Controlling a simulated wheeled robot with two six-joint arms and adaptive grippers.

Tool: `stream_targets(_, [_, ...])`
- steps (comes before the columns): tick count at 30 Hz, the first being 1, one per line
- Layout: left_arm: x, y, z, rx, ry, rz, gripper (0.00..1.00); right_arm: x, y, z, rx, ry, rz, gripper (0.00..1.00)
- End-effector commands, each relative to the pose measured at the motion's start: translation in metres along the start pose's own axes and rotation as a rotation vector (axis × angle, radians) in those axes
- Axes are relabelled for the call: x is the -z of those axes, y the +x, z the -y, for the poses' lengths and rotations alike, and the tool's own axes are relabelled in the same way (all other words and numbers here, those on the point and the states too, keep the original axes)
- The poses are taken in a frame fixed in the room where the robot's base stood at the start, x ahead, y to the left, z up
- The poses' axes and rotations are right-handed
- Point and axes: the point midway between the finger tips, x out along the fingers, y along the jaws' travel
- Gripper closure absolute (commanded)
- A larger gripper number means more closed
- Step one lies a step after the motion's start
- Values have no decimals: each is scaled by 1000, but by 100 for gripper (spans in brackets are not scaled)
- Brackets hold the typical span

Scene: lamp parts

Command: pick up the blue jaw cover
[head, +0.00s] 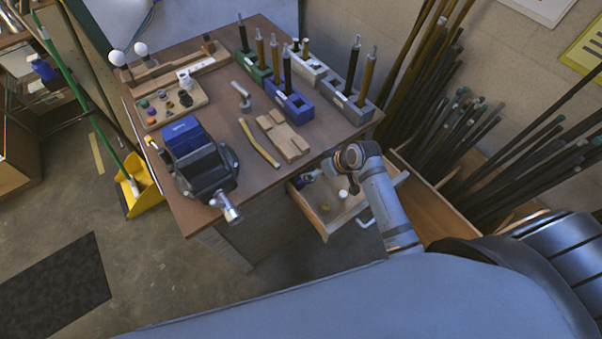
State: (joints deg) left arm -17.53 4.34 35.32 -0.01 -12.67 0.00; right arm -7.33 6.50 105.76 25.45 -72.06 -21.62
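A blue block-shaped piece with a small white label (184,135) sits at the dark bench vise (208,172), on the left front of the workbench. It looks like the blue jaw cover; I cannot tell if it is fixed to the vise. My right arm comes in from the lower right. Its wrist is over the open drawer, right of the bench's front edge and well apart from the blue piece. My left gripper is not in view.
The open drawer (326,217) holds small items, one dark blue. Rods stand at right.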

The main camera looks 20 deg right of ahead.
Motion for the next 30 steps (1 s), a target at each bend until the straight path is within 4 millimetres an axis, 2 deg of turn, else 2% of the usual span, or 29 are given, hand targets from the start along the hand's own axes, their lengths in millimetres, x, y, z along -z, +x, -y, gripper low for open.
stream_targets(2, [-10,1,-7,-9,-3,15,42,1,14,0,1,2,-2,13])
stream_targets(5, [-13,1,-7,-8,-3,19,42,1,25,0,0,1,-2,13])
stream_targets(8, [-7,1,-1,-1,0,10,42,1,27,0,-1,-2,-2,13])
stream_targets(11, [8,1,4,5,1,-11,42,1,32,0,0,0,0,13])
stream_targets(14, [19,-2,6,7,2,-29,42,1,49,2,2,2,0,13])
stream_targets(19, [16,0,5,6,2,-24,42,1,75,2,-1,0,-1,13])
stream_targets(27, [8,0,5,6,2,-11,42,0,79,2,-2,-1,-1,13])
stream_targets(30, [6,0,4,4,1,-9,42,0,79,2,-2,-1,-1,26])
